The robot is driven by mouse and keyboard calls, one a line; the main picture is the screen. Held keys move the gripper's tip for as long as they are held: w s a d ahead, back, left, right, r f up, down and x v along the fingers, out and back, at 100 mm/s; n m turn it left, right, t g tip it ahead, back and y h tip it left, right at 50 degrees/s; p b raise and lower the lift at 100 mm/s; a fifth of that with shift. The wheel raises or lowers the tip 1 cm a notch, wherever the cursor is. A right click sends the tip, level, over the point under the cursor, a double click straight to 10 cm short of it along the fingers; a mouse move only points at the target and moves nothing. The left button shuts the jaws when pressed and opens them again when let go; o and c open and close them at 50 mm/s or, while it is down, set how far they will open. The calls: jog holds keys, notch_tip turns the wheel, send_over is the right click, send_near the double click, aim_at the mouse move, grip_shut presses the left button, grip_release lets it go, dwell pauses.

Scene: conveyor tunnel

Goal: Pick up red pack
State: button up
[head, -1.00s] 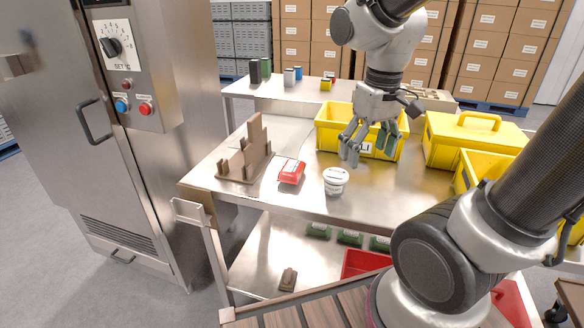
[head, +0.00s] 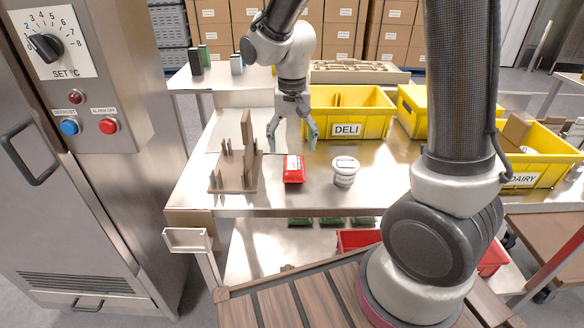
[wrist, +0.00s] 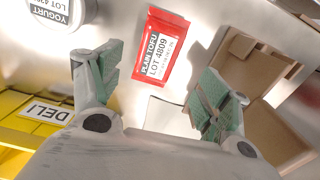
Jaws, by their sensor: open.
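The red pack (head: 293,169) lies flat on the steel table in the head view, between the brown rack and the white yogurt tub. In the wrist view the red pack (wrist: 161,46) shows a white label reading plain tofu, lot 4809, and lies beyond the fingertips, roughly between them. My gripper (head: 292,142) is above the table, just behind the pack, with its fingers spread. In the wrist view my gripper (wrist: 160,88) is open, with nothing between its green-padded fingers.
A brown rack (head: 236,178) with upright posts stands left of the pack. A white yogurt tub (head: 345,171) stands right of it. The yellow DELI crate (head: 347,130) is behind, and a yellow DAIRY crate (head: 530,179) is at the right. The table front is clear.

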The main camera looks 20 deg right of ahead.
aim_at(294, 163)
jog(key=shift+f, duration=0.3)
jog(key=f, duration=0.7)
jog(key=shift+s+d+f, duration=0.1)
jog(key=shift+s+d, duration=0.05)
jog(key=shift+d, duration=0.05)
jog(key=c, duration=1.3)
notch_tip(294, 163, up, 10)
jog(key=shift+r, duration=0.1)
